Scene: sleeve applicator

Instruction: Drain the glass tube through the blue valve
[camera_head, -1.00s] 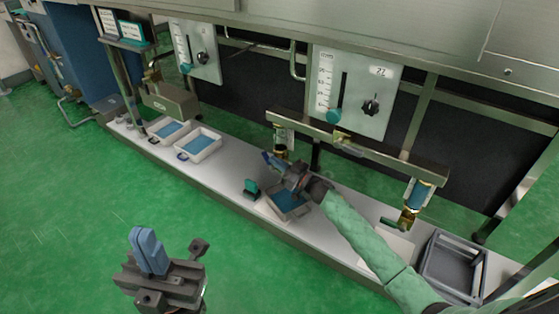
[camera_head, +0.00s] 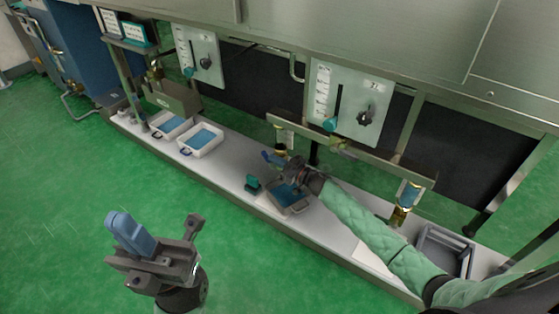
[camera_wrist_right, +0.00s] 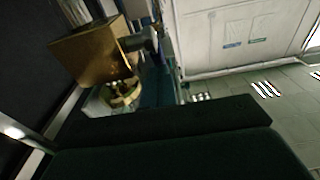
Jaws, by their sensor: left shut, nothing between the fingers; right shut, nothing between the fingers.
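One glass tube (camera_head: 410,192) with brass end fittings hangs from the rail at the right, and blue shows inside it. Another tube (camera_head: 284,137) hangs at the rail's left end, with a brass fitting (camera_head: 281,149) below it. My right gripper (camera_head: 268,157), with blue fingers, is shut and empty just below and beside that fitting. Contact cannot be told. A brass block and a round brass fitting (camera_wrist_right: 122,93) show in the right wrist view. I cannot make out a blue valve handle. My left gripper (camera_head: 122,228) is shut and empty over the green floor.
A grey tray (camera_head: 300,210) with blue contents sits under my right gripper, beside a teal object (camera_head: 253,184). White trays (camera_head: 212,149) stand farther left on the shelf. A dark bin (camera_head: 444,250) stands at the right. A panel (camera_head: 352,90) with slider and knob is above.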

